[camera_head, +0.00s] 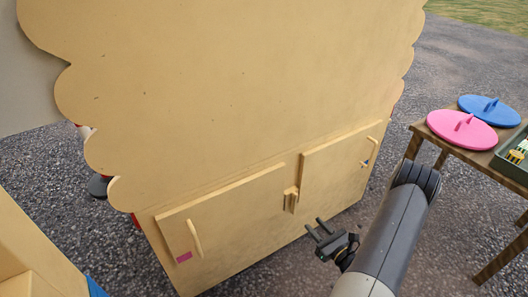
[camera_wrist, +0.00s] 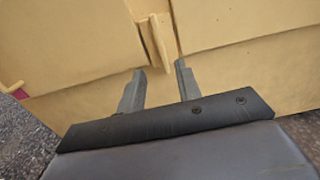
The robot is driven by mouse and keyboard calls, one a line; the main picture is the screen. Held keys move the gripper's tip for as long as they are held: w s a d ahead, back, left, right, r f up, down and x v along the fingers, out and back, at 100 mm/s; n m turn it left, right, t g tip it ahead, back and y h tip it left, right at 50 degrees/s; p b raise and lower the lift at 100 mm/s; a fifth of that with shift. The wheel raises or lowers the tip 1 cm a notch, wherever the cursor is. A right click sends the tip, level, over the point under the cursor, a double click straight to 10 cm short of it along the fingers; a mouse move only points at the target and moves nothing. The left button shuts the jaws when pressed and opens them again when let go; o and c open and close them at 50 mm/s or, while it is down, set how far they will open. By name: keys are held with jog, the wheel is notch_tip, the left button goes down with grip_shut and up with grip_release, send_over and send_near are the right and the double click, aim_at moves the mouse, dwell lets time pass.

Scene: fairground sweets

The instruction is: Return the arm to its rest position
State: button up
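My gripper (camera_head: 315,230) is in front of the lower part of a large cream-yellow cabinet (camera_head: 220,75) with a scalloped edge. In the wrist view my gripper (camera_wrist: 160,72) has its two grey fingers apart, with nothing held between them. Beyond the fingertips is a small wooden latch (camera_head: 291,198) between two cabinet doors, and it also shows in the wrist view (camera_wrist: 158,38). My arm reaches up from the bottom of the head view, bends at the elbow and comes back down to the gripper.
The left door (camera_head: 225,225) has a handle and a pink mark; the right door (camera_head: 340,168) has a handle and a blue mark. Both look shut. A wooden table (camera_head: 465,155) at right bears a pink lid (camera_head: 450,131), a blue lid (camera_head: 480,105) and a green tray (camera_head: 508,168). Gravel ground (camera_head: 440,225) lies between.

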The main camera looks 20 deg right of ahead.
aim_at(296, 204)
jog(key=shift+m, duration=0.3)
jog(key=b+x, duration=0.2)
jog(key=x, duration=0.8)
jog(key=shift+r, duration=0.1)
jog(key=shift+m, duration=0.3)
